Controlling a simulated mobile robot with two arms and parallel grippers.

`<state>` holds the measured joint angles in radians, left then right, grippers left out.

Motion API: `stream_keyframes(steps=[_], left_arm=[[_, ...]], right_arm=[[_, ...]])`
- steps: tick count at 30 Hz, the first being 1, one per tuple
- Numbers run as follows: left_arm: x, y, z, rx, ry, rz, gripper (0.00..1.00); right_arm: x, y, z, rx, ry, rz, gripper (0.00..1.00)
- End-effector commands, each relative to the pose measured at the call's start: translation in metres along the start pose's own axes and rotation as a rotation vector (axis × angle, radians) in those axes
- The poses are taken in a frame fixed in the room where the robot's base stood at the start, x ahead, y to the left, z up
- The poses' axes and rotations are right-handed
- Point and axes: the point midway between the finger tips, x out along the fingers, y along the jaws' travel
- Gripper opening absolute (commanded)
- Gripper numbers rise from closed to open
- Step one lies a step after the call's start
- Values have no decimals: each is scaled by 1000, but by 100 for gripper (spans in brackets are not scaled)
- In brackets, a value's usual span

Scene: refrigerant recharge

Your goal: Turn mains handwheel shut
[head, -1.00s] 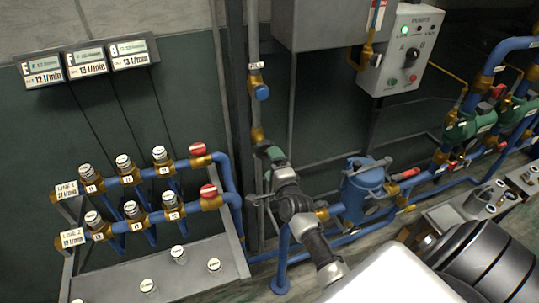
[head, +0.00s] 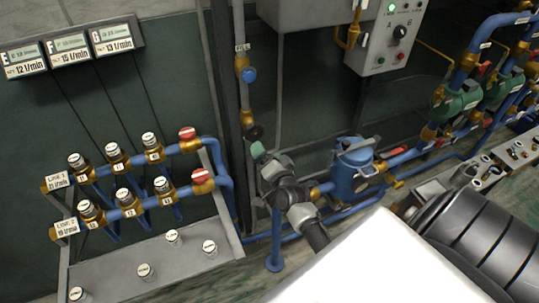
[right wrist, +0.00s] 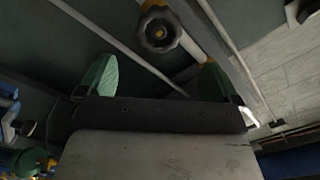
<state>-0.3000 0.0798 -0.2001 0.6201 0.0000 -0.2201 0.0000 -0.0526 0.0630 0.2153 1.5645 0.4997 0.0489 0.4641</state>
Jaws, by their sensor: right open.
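The dark round handwheel (head: 255,132) sits on a brass fitting low on the vertical pipe, below the FILL valve. My right gripper (head: 259,151) is just below the handwheel in the head view. In the wrist view its two green fingers (right wrist: 155,80) are spread wide with nothing between them. The handwheel lies beyond the fingertips, apart from them. My left gripper is not in view.
A blue FILL valve (head: 249,75) is above the handwheel. A manifold with red-capped valves (head: 187,133) stands at left. A blue strainer (head: 352,170) stands right of the gripper. A grey control box (head: 385,35) and green pumps (head: 458,98) are farther right.

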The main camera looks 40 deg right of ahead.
Motion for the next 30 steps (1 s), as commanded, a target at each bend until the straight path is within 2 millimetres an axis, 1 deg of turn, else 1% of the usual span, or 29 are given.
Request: stream_keyframes(steps=[1,3,6,9,12,15,20,23,30], left_arm=[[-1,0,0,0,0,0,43],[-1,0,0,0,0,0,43],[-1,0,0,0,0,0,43],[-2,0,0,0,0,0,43],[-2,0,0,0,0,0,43],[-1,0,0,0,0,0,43],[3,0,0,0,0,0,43],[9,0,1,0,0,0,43],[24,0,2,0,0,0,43]], right_arm=[[-2,0,0,-121,0,0,94],[-5,0,0,-298,-1,0,94],[-8,1,0,-524,-1,1,94],[-10,1,0,-702,-1,0,94],[-11,1,0,-819,0,0,94],[-12,1,0,-877,0,0,94],[-5,2,0,-894,1,0,94],[5,3,1,-892,2,0,94],[34,3,1,-890,3,-1,94]])
